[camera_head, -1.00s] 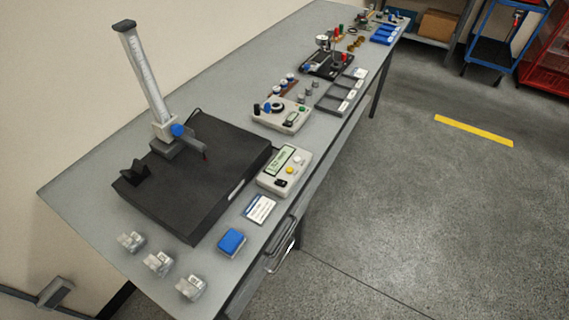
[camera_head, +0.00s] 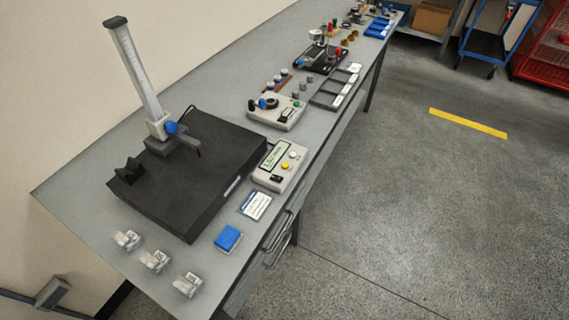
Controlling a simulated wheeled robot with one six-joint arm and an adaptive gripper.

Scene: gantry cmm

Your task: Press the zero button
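A beige readout box (camera_head: 266,176) with a green display (camera_head: 275,156) sits near the front edge of the bench, right of the black plate of the height gauge. Its face has a white button (camera_head: 293,155), a yellow button (camera_head: 285,166) and a black switch or socket (camera_head: 276,178). Any button labels are too small to read, so I cannot tell which is the zero button. The height gauge (camera_head: 137,75) stands upright on its black plate (camera_head: 195,190), with a blue knob (camera_head: 171,128) on its slider. My gripper is not in view.
A label card (camera_head: 256,205), a blue block (camera_head: 228,238) and clear blocks (camera_head: 187,285) lie on the near bench (camera_head: 75,195). A second beige device (camera_head: 275,112) and dark trays (camera_head: 330,95) stand farther along. The floor (camera_head: 400,210) right of the bench is open.

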